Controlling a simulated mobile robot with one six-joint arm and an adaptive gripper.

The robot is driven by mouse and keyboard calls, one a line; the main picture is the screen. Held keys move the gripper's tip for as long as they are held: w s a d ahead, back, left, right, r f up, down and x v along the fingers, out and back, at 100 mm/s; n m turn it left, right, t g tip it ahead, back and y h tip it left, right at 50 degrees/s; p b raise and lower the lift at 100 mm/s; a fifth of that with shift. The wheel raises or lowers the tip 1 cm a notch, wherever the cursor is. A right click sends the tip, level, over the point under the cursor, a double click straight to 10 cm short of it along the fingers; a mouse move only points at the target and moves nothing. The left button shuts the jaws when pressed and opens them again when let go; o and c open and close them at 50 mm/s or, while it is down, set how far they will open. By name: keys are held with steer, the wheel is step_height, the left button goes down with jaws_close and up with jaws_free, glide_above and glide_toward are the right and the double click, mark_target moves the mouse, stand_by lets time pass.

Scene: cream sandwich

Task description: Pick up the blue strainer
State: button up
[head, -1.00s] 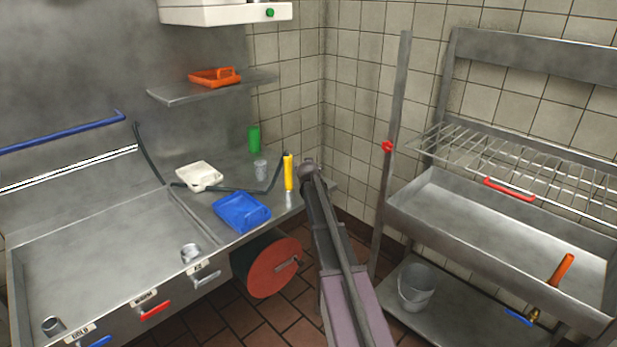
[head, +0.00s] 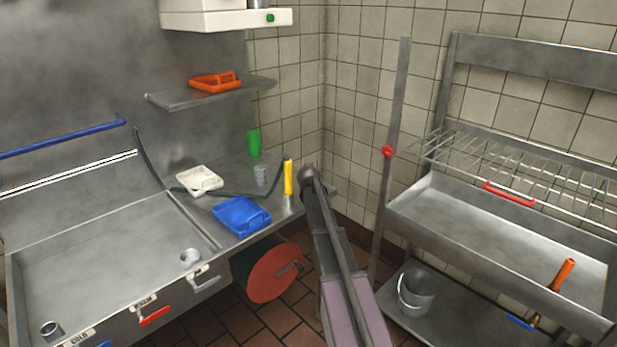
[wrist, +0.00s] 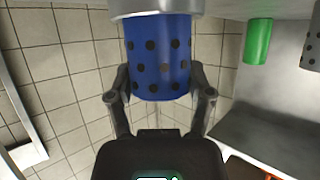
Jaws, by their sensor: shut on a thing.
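The blue strainer (wrist: 158,80), a cylinder with dark round holes, is in the middle of the wrist view. My gripper (wrist: 159,92) has one finger on each side of it and is shut on it. A grey, round metal band adjoins the strainer at the top of the wrist view; I cannot tell whether it is part of it. In the head view the strainer and my gripper's fingers are hidden behind my arm, which reaches the counter's right end.
A green cup (head: 253,143), a grey perforated cylinder (head: 261,173), a yellow-handled tool (head: 288,178), a white tray (head: 199,180) and a blue tray (head: 241,215) are on the counter left of my arm. A sink rack with a wire shelf (head: 510,175) stands right.

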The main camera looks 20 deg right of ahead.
steer(key=shift+r, duration=0.2)
step_height(320, 180, up, 4)
steer(key=p, duration=0.4)
steer(key=shift+f, duration=0.15)
steer(key=s+a+p, duration=0.1)
steer(key=s+a, duration=0.2)
steer(key=s, duration=1.2)
steer(key=shift+s+r, duration=0.35)
steer(key=shift+r, duration=0.1)
